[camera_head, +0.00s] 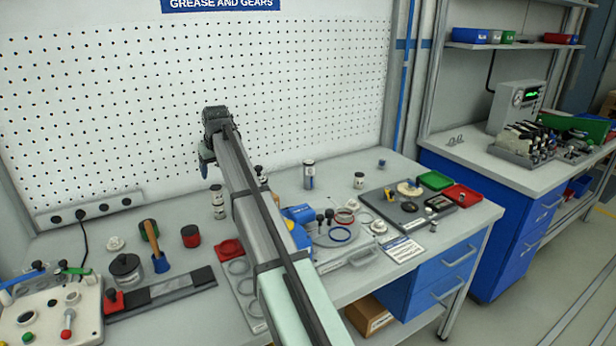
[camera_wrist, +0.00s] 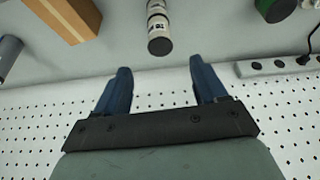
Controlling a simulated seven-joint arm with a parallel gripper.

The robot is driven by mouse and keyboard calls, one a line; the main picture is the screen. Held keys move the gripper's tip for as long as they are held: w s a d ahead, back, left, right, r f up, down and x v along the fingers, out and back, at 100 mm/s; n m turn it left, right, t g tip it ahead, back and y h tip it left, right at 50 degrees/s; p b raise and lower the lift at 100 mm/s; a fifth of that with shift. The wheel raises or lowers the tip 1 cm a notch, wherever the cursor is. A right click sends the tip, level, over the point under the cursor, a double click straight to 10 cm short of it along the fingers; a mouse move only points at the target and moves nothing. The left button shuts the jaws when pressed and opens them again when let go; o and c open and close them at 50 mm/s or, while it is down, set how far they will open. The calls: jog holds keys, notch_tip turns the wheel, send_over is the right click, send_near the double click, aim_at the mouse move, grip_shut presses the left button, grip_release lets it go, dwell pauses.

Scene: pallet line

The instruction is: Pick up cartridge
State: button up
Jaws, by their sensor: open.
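A slim cylinder that looks like the cartridge (camera_head: 217,201), pale with dark bands, stands upright on the bench below my gripper. It also appears at the top of the wrist view (camera_wrist: 158,26), with a printed label and a grey end. My gripper (camera_head: 207,162) is raised in front of the pegboard, above and slightly left of the cylinder. In the wrist view my gripper (camera_wrist: 158,70) shows two blue fingers spread wide with nothing between them. The cylinder lies beyond the fingertips, roughly centred between them, and is not touched. A similar labelled cylinder (camera_head: 309,174) stands farther right.
A power strip (camera_head: 92,208) runs along the wall at left. A wooden block (camera_wrist: 68,16) appears in the wrist view. A grey tray (camera_head: 405,212) holds parts at right.

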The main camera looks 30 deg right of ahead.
jog(key=shift+o, duration=0.2)
dwell(0.3)
jog(key=shift+o, duration=0.6)
jog(key=m+h, duration=0.2)
jog(key=m, duration=0.2)
send_near(310, 163)
jog(key=x, duration=1.1)
jog(key=shift+w+f, duration=0.25)
jog(key=shift+f, duration=0.1)
jog(key=shift+c, duration=0.5)
jog(key=c, duration=1.1)
